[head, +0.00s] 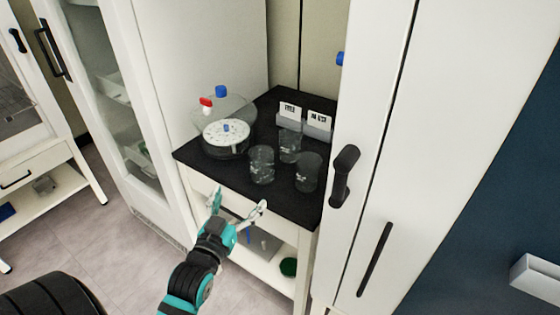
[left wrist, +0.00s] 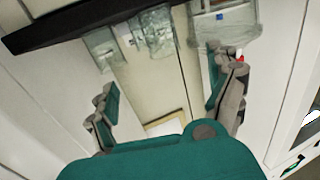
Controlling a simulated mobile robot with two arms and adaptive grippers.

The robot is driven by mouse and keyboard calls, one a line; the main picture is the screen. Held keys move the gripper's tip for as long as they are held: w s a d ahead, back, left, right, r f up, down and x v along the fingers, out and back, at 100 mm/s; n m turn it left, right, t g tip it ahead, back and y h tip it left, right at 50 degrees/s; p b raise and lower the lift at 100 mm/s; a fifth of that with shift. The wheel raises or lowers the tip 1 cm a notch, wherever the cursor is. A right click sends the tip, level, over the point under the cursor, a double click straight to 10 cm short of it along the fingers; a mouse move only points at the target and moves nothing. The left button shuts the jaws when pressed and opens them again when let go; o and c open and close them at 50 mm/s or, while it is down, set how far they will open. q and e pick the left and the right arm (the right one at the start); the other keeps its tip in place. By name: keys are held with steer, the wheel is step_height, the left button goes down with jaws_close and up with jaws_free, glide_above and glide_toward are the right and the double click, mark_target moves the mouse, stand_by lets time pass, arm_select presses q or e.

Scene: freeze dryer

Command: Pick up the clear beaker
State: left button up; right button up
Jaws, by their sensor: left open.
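Three see-through beakers stand on the black tabletop (head: 200,158): a front left beaker (head: 262,166), a back one (head: 289,148) and a front right one (head: 307,172). The front right one looks darker; I cannot surely tell which is the clear beaker. My left gripper (head: 240,200) is open and empty, in front of the tabletop's front edge and apart from the beakers. The left wrist view shows its two spread fingers (left wrist: 168,98) with nothing between them. Glass-like shapes (left wrist: 155,32) show beyond them, blurred. My right gripper is not in view.
A round glass vessel with a white perforated disc (head: 226,132) and red and blue knobs stands left of the beakers. Two white label cards (head: 290,111) stand behind. A tall white cabinet with a black handle (head: 344,175) closes off the right side.

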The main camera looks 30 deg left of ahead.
arm_select(q)
glide_toward(265, 147)
steer(key=shift+w+f+p, duration=0.2)
steer(key=shift+w+p, duration=0.2)
steer(key=shift+w, duration=0.2)
steer(key=shift+w+a, duration=0.1)
steer(key=shift+w, duration=0.35)
steer(key=x, duration=0.4)
steer(key=shift+w+a+r, duration=0.15)
steer(key=shift+w, duration=0.35)
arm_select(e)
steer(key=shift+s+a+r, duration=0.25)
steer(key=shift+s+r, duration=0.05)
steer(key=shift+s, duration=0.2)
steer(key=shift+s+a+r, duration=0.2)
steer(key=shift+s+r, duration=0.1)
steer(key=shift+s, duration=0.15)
arm_select(q)
steer(key=shift+c, duration=0.5)
steer(key=c, duration=1.6)
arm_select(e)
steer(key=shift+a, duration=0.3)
